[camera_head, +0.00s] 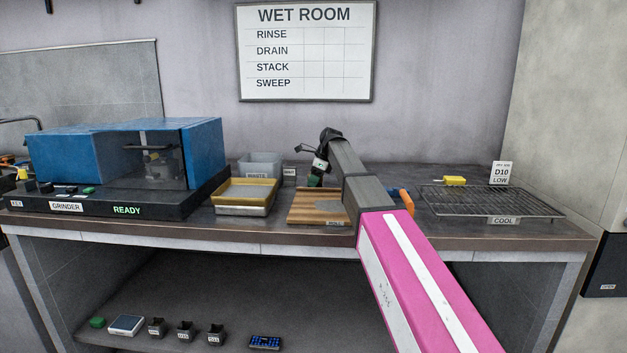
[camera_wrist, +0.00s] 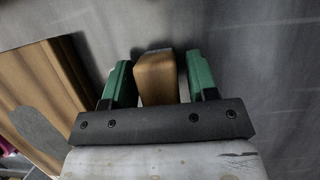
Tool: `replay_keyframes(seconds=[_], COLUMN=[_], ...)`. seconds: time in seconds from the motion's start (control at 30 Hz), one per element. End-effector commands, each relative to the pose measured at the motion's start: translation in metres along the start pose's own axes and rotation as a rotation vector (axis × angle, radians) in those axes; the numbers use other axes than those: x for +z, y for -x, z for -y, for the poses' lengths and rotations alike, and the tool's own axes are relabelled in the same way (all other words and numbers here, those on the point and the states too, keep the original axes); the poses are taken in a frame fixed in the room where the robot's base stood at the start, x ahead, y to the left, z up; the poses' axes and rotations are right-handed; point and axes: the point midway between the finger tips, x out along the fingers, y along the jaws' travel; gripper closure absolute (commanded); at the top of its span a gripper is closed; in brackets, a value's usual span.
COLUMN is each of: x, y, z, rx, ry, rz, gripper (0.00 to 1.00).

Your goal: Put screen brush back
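My gripper (camera_head: 316,178) is low over the bench behind a wooden board (camera_head: 305,207). In the wrist view my gripper (camera_wrist: 158,82) has its green fingers apart, one on each side of a tan, wood-coloured block-like piece (camera_wrist: 156,78). Narrow dark gaps show beside the piece, so the fingers do not look closed on it. It may be the screen brush's handle; no bristles show, so I cannot tell for sure. In the head view my arm and gripper hide this piece.
A yellow tray (camera_head: 245,194) and a grey tub (camera_head: 262,165) stand left of the board. The blue grinder (camera_head: 75,158) is further left. A wire cooling rack (camera_head: 490,203) with a yellow item (camera_head: 454,181) is right. An orange thing (camera_head: 406,200) shows beside my arm.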

Motion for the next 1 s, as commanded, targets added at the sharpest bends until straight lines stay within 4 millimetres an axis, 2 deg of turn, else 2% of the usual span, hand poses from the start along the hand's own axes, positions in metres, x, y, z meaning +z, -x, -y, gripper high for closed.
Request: replay_keyframes(seconds=[0.3,0.47,0.8,1.0], x=[0.0,0.001,0.002,0.001], y=[0.001,0.013,0.079,0.109], z=[0.0,0.0,0.001,0.001], rx=[0.0,0.0,-0.001,0.0], ry=[0.0,0.0,0.0,-0.001], rz=[0.0,0.0,0.0,0.0], gripper=[0.41,0.41,0.41,0.41])
